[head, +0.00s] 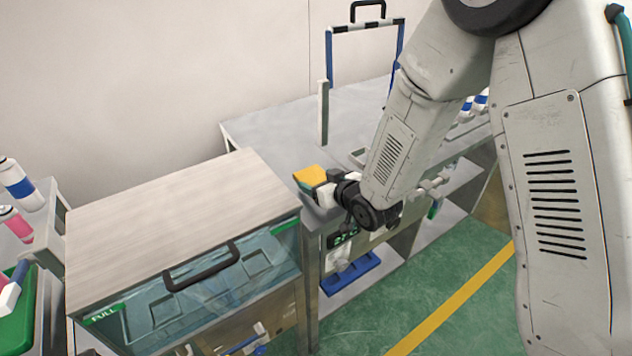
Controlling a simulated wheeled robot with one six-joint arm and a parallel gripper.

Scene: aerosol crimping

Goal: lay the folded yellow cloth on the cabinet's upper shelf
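The yellow cloth (309,174) shows as a small yellow patch near the front left corner of the grey bench, with a teal-green edge below it. My gripper (322,191) is right at its right side, and my arm reaches in from the upper right. The fingers are small and partly hidden, so I cannot tell whether they grip the cloth or whether it rests on something. The cabinet (170,215) at the left has a pale wooden top and a clear front with a black handle (202,268). The front appears shut, and a tray-like shape shows behind it.
The grey bench (270,135) carries a blue-legged frame (329,60) with a striped bar. A green digital display (345,237) and a blue tray (350,274) are below my gripper. Cans (15,180) stand at the far left. Green floor (450,270) is open in front.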

